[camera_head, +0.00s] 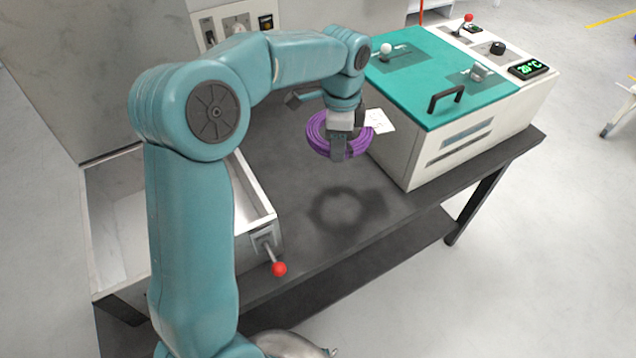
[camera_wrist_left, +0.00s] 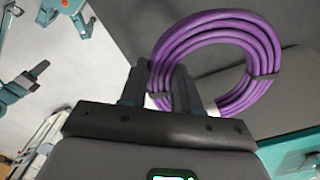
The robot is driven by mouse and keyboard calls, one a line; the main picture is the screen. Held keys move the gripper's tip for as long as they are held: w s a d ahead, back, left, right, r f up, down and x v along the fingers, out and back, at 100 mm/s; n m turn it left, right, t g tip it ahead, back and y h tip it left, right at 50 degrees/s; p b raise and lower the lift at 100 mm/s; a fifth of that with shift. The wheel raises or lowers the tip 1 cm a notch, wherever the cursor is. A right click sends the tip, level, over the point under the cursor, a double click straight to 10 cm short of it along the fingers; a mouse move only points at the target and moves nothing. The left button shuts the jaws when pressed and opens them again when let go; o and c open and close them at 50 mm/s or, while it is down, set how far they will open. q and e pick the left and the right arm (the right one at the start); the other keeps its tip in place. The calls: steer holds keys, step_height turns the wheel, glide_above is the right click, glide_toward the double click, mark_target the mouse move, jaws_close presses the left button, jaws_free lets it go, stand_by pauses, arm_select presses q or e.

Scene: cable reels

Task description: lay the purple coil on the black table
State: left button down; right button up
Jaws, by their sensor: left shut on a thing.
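The purple coil (camera_head: 322,137) hangs from my left gripper (camera_head: 340,150) above the black table (camera_head: 297,160) in the head view. Its ring-shaped shadow falls on the table below it, so it is clear of the surface. In the left wrist view the coil (camera_wrist_left: 262,45) is seen as a ring with dark ties, and the left gripper (camera_wrist_left: 160,92) is shut on its near side. A white tag (camera_head: 378,121) shows beside the coil. My right gripper is not clearly in view.
A white machine with a teal lid (camera_head: 440,85) stands on the right of the table. A white open drawer or bin (camera_head: 250,195) with a red-knobbed lever (camera_head: 279,268) is at the left. The table between them is bare.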

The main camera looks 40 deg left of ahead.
arm_select(q)
steer(key=s+a+m+b, duration=0.2)
steer(key=s+a+m, duration=0.1)
steer(key=a+m, duration=0.4)
glide_above(305, 194)
steer(key=shift+n, duration=0.3)
step_height(305, 194, down, 14)
steer(key=shift+d, duration=0.1)
steer(key=shift+f, duration=2.4)
steer(key=shift+f+b, duration=0.15)
steer(key=shift+b, duration=0.15)
steer(key=c, duration=0.8)
jaws_free()
step_height(305, 194, up, 12)
